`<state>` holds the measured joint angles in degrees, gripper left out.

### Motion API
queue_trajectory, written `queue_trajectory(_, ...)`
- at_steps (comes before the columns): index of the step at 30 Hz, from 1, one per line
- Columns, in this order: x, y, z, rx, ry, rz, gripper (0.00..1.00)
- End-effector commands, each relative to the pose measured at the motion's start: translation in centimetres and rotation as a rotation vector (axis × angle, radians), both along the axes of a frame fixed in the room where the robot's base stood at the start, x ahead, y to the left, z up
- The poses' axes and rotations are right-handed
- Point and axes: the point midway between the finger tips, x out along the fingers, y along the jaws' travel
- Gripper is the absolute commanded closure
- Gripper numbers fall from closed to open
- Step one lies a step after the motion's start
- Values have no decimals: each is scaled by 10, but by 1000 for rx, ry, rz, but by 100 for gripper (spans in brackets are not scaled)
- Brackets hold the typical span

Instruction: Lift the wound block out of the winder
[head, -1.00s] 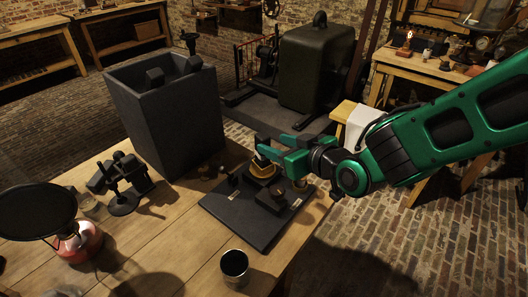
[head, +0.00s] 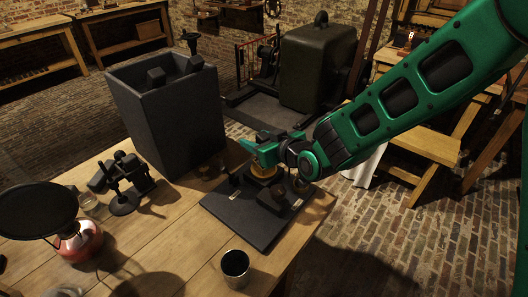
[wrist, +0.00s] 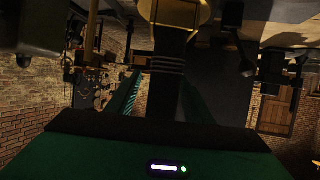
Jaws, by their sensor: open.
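The winder (head: 240,212) is a dark flat base with black fittings on the wooden bench. A yellow-wound dark block (head: 262,171) sits on its back part, partly covered by my gripper. My gripper (head: 254,150) is open, just above and beside the block, with its green fingers pointing left; I cannot tell whether they touch it. In the wrist view a yellow band (wrist: 176,13) shows at the top edge above a dark post, and green finger strips lie either side of the post. The view is dim, so the block's seating is unclear.
A tall dark open box (head: 170,125) stands close behind left of the winder. A metal cup (head: 235,264) stands in front. A black clamp stand (head: 124,190) and a red burner (head: 78,243) under a dark disc are at left.

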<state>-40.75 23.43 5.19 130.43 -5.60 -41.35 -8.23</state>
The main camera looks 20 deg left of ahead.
Motion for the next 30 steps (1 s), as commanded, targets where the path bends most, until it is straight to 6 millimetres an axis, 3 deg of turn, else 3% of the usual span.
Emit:
queue_trajectory(7, 1, 1, 0, 1, -1, -1, 53)
queue_trajectory(13, 1, 1, 0, 0, 0, -1, 99)
queue_trajectory(23, 2, 1, 2, 1, -2, -1, 100)
queue_trajectory(30, 2, 1, 19, 3, -4, -1, 100)
